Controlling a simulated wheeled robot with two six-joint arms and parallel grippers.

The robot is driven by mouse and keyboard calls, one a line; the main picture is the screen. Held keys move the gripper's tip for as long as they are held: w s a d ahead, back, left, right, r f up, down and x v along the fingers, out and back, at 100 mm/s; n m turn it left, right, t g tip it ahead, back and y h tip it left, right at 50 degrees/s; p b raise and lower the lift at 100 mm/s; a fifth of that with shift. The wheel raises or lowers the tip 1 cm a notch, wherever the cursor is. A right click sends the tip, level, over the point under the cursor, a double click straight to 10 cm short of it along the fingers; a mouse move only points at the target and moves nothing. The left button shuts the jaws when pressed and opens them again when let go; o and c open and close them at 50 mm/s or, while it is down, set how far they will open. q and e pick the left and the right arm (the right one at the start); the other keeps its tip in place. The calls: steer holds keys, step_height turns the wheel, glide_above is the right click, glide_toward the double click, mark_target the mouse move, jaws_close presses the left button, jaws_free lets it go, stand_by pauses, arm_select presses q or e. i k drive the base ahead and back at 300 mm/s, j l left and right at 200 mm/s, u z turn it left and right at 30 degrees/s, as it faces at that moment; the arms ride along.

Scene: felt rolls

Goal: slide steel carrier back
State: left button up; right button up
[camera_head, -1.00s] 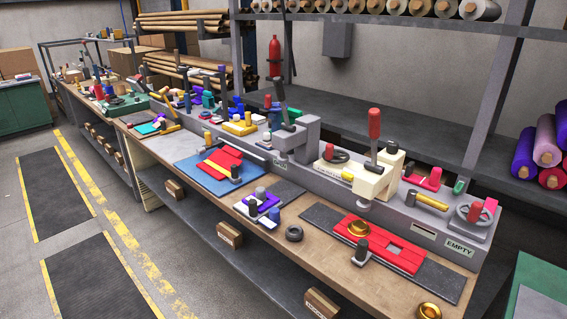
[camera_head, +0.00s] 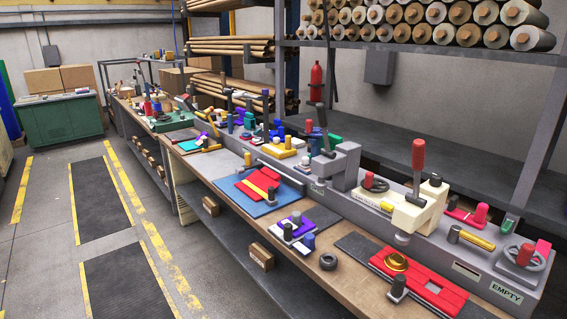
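Neither of my grippers is in view. On the long workbench (camera_head: 285,255), a red slotted slide (camera_head: 436,292) lies on a dark grey plate (camera_head: 357,243) in front of a cream press (camera_head: 412,213) with a red-topped lever. A brass ring (camera_head: 397,262) sits on the slide, and a dark knob (camera_head: 397,287) stands at its front edge. Further left, a grey steel press (camera_head: 340,168) stands behind another dark plate (camera_head: 322,217). I cannot tell for sure which part is the steel carrier.
A blue mat (camera_head: 283,199) with red pieces and a yellow strip lies left of the grey press. A black ring (camera_head: 328,262) lies near the bench's front edge. Open floor with dark mats (camera_head: 100,200) and yellow lines is at left. Shelves of rolls (camera_head: 420,33) stand behind.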

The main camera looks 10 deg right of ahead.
mark_target(413, 277)
steer(key=z, duration=1)
